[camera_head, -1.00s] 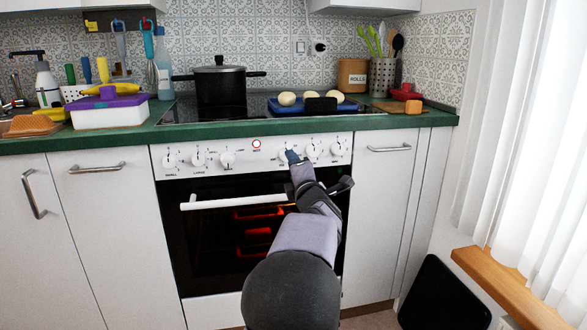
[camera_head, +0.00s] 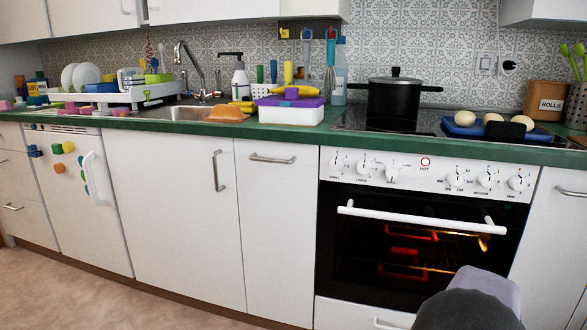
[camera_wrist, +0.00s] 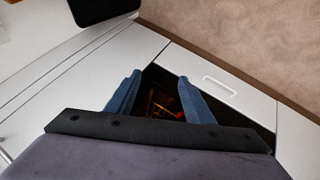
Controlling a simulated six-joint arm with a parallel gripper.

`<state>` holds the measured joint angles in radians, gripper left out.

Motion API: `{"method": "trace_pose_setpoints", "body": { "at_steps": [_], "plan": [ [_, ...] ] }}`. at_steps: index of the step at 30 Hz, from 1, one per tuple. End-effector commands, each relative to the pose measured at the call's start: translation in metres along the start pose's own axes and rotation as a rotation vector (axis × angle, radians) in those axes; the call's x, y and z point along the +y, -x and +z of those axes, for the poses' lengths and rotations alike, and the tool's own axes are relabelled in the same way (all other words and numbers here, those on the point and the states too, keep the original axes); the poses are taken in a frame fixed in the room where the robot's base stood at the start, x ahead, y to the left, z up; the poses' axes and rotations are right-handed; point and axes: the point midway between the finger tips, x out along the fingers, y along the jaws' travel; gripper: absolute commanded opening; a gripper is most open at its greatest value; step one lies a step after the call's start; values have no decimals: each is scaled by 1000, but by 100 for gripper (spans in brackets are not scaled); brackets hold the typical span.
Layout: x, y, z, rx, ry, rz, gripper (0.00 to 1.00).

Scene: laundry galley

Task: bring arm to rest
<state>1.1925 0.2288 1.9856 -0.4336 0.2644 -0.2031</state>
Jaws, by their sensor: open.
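My gripper (camera_wrist: 159,78) shows in the wrist view, with its two blue fingers spread apart. Nothing is between the fingers; the dark oven front (camera_wrist: 160,103) with an orange glow shows beyond them. In the head view only part of my arm shows at the bottom right, in front of the oven's lower part. The gripper itself is out of sight there.
The oven door (camera_head: 410,250) is closed, and its white bar handle (camera_head: 420,217) sticks out. On the green counter stand a black pot (camera_head: 394,98), a blue tray (camera_head: 470,130) with rolls, a purple-lidded box (camera_head: 291,110) and a dish rack (camera_head: 125,95).

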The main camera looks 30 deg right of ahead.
Motion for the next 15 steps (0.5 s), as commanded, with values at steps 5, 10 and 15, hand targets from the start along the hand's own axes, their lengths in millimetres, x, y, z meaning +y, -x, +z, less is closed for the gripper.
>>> {"method": "trace_pose_setpoints", "body": {
  "at_steps": [5,10,15],
  "plan": [
    [-87,26,82,-286,-206,-166,48],
    [-178,85,129,-499,-230,-311,48],
    [-253,160,157,-593,-80,-437,48]
  ]
}}
